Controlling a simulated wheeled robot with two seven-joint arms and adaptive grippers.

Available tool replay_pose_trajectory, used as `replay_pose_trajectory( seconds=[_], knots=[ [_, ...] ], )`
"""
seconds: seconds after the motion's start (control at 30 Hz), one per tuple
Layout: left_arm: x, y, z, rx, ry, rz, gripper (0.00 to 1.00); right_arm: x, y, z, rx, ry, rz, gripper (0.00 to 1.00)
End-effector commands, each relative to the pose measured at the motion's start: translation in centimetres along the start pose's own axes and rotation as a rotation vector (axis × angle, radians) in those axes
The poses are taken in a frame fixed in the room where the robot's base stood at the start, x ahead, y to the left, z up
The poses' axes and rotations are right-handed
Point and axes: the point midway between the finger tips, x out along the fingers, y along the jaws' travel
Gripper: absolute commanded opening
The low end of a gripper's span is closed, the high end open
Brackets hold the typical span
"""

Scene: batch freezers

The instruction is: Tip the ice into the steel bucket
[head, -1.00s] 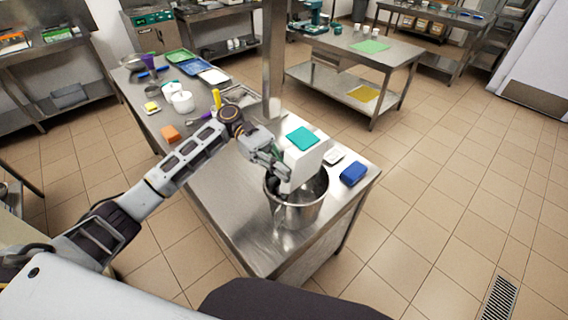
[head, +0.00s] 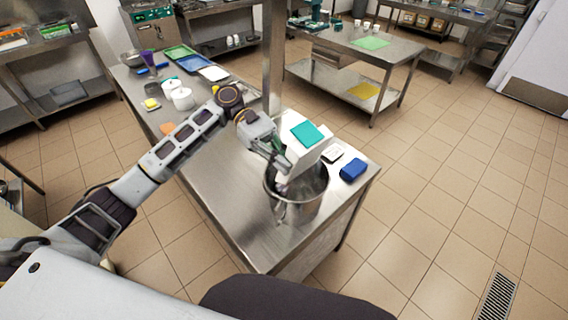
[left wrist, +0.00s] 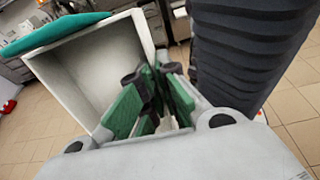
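The bucket stands upright near the table's front corner. In the left wrist view the tub's pale inside (left wrist: 92,68) shows with no ice visible in that part. The green-padded fingers (left wrist: 152,108) are close together beside the tub's wall. My right gripper is not in view.
On the steel table (head: 215,195) a blue block (head: 353,170) and a small white item (head: 332,154) lie right of the bucket. White pots (head: 182,98) and trays (head: 214,74) stand further back. A steel post (head: 273,60) rises behind the tub.

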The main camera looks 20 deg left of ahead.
Motion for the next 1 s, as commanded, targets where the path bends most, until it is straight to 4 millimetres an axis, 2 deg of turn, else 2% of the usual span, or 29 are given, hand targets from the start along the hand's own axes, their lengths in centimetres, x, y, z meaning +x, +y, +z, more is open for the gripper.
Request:
replay_pose_trajectory(
  seconds=[1.0],
  knots=[
    [-1.2,0.1,3.9,0.014,0.587,0.001,0.0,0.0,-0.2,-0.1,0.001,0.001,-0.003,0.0]
  ],
)
